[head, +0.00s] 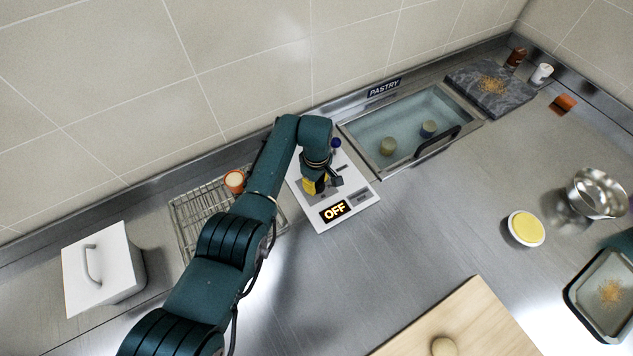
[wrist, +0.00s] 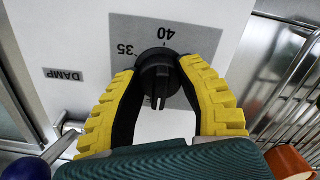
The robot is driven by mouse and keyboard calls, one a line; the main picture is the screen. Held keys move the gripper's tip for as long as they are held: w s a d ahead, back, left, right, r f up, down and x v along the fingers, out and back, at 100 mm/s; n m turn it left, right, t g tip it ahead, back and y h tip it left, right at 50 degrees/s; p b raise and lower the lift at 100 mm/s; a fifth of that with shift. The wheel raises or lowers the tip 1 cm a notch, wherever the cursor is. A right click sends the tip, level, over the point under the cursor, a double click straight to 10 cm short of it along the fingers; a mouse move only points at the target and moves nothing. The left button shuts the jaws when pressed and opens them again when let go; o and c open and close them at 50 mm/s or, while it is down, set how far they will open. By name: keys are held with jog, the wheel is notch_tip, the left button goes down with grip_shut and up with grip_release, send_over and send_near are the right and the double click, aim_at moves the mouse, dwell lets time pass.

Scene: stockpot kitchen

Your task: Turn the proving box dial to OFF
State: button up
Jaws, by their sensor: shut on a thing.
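The proving box control panel (head: 305,205) is a white plate on the steel counter. Its lit display (head: 335,211) reads OFF. In the wrist view, the black dial (wrist: 158,72) sits by a grey scale (wrist: 187,40) with 35 and 40 showing. My gripper (wrist: 159,68) is shut on the dial, one yellow finger on each side. The dial's ridge points down the picture, away from those two numbers. In the head view, my gripper (head: 318,187) is over the panel and hides the dial. The rest of the scale is hidden.
A blue-knobbed control (head: 336,143) and a DAMP label (wrist: 63,75) are close by. A glass-lidded PASTRY well (head: 405,128) lies right of the panel. A wire rack (head: 187,222) with an orange cup (head: 234,181) is left, beside a white lidded box (head: 100,270).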

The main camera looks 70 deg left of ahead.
jog(key=shift+s+d+f, duration=0.1)
jog(key=shift+f, duration=0.15)
jog(key=o, duration=1.3)
jog(key=shift+c, duration=0.2)
jog(key=shift+r, duration=0.15)
jog(key=shift+r, duration=0.2)
notch_tip(320, 180, up, 12)
jog(key=shift+f, duration=0.15)
